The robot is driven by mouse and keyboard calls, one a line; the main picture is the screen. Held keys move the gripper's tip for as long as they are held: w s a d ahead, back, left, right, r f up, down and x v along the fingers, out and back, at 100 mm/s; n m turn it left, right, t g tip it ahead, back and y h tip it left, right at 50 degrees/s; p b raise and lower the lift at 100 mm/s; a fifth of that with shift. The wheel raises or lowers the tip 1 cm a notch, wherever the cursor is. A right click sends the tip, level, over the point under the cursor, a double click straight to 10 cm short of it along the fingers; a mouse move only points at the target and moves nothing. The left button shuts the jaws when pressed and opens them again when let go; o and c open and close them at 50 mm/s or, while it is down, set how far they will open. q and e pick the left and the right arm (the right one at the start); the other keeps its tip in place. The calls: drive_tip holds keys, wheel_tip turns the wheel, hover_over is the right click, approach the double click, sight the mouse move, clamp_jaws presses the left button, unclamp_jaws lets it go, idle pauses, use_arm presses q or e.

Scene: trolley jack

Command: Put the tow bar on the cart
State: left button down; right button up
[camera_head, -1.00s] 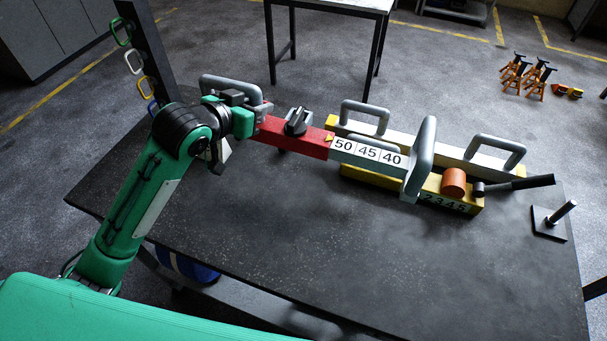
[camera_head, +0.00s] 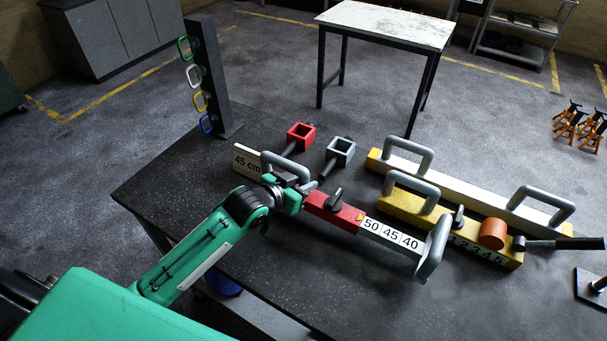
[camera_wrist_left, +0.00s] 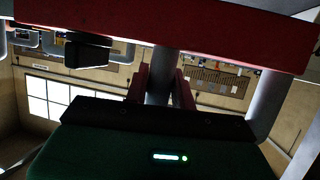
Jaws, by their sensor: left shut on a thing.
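The tow bar is probably the bar with a red sleeve (camera_head: 323,207) and a pale section (camera_head: 392,235) marked 50, 45, 40. It has a grey loop handle at each end. My left gripper (camera_head: 296,192) is shut on its left handle and holds it over the dark table. In the left wrist view the red gripper fingers (camera_wrist_left: 160,88) close on a grey handle post, with the red bar (camera_wrist_left: 190,30) above. I cannot tell which thing is the cart; a shelved trolley (camera_head: 527,52) stands at the back right. My right gripper is out of view.
A white-topped table (camera_head: 388,22) stands behind. Orange stands (camera_head: 568,121) are on the floor.

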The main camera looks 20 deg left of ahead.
use_arm(q)
drive_tip(key=shift+f, duration=1.65)
drive_tip(key=shift+f, duration=0.1)
drive_tip(key=c, duration=1.2)
unclamp_jaws()
drive_tip(key=shift+s+f, duration=0.1)
drive_tip(key=shift+f, duration=0.05)
drive_tip(key=shift+o, duration=0.2)
drive_tip(key=b+v, duration=0.1)
drive_tip(key=v, duration=1.1)
drive_tip(key=shift+b, duration=0.3)
drive_tip(key=shift+a, duration=0.15)
